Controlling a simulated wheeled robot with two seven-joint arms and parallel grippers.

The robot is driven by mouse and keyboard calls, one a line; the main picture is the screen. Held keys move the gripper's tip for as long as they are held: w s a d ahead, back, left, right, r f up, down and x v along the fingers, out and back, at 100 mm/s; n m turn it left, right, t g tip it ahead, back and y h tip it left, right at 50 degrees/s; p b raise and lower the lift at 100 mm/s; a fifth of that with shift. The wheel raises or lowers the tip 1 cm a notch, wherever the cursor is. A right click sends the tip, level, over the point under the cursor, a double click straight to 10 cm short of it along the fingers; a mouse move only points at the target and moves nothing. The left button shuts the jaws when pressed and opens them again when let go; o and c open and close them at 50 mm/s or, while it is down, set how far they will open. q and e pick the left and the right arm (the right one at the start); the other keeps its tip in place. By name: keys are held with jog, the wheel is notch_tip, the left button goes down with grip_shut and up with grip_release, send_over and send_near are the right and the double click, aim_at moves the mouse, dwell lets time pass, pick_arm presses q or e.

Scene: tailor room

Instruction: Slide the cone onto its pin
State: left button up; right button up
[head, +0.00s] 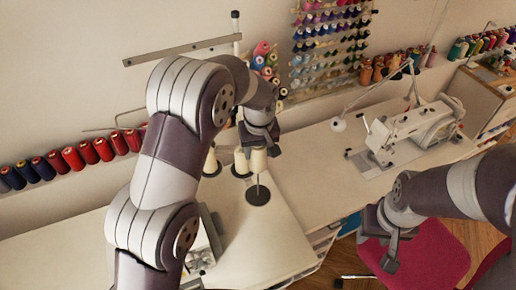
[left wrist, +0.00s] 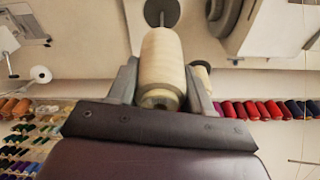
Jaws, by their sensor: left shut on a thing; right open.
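My left gripper (head: 259,150) is shut on a cream thread cone (head: 258,160), with a finger on each side of it in the left wrist view (left wrist: 160,72). The cone is held upright above a dark round base (head: 258,195). A thin pin (head: 258,180) rises from the base and lines up with the cone's lower end; I cannot tell whether its tip is inside. The base also shows beyond the cone in the left wrist view (left wrist: 162,10). My right gripper (head: 390,248) is open and empty, at the lower right over the red chair.
Two other cream cones (head: 241,162) (head: 211,162) stand close behind and left of the held one. A white sewing machine (head: 415,128) is on the table to the right. The pale tabletop (head: 310,170) between is clear. A red chair (head: 440,255) is below right.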

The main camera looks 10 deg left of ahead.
pick_arm(q)
jog(key=shift+f, duration=0.2)
jog(key=shift+f+b, duration=1.05)
jog(key=shift+f, duration=0.35)
jog(key=shift+f+b, duration=4.05)
jog(key=shift+f, duration=1.85)
jog(key=shift+s, duration=0.15)
